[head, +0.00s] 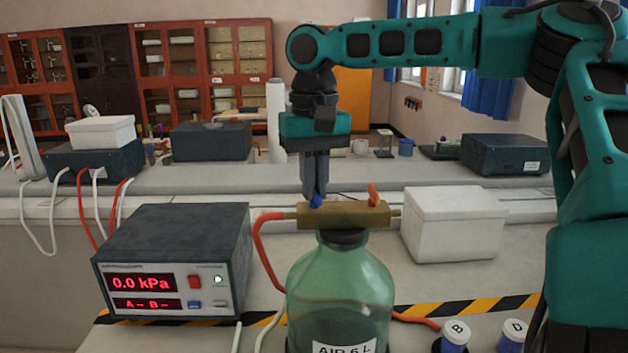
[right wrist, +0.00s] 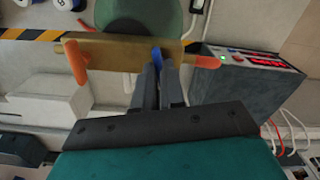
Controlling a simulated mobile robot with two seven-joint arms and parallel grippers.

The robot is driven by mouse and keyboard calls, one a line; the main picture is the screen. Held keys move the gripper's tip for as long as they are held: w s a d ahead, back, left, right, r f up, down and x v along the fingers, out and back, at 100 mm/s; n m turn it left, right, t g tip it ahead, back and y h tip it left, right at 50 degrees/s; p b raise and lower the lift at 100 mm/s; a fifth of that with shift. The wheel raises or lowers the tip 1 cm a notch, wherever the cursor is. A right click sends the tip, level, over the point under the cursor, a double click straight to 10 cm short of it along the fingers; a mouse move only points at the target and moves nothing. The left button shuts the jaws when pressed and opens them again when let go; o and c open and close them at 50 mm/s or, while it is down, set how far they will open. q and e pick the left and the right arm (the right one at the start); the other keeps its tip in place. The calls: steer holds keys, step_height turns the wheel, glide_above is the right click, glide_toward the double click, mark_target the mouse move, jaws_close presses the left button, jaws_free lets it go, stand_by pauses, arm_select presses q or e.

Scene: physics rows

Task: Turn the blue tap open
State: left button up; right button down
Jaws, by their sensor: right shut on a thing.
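The blue tap (head: 317,201) sits on the left part of a brass block (head: 345,215) on top of a green glass bottle (head: 340,285). An orange tap (head: 374,194) stands on the right part of the same block. My right gripper (head: 316,196) points straight down over the block and is shut on the blue tap, hiding most of it. In the right wrist view the blue tap (right wrist: 157,57) shows between the fingertips. The orange tap (right wrist: 76,62) also shows there, off to the left. My left gripper is not in view.
A pressure meter (head: 172,263) reading 0.0 kPa stands left of the bottle. A white box (head: 452,224) stands to the right. An orange hose (head: 266,250) joins the block's left end.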

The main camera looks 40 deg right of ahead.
steer(key=n, duration=1.1)
steer(key=shift+n, duration=1.8)
steer(key=c, duration=1.2)
jaws_free()
step_height(320, 180, up, 13)
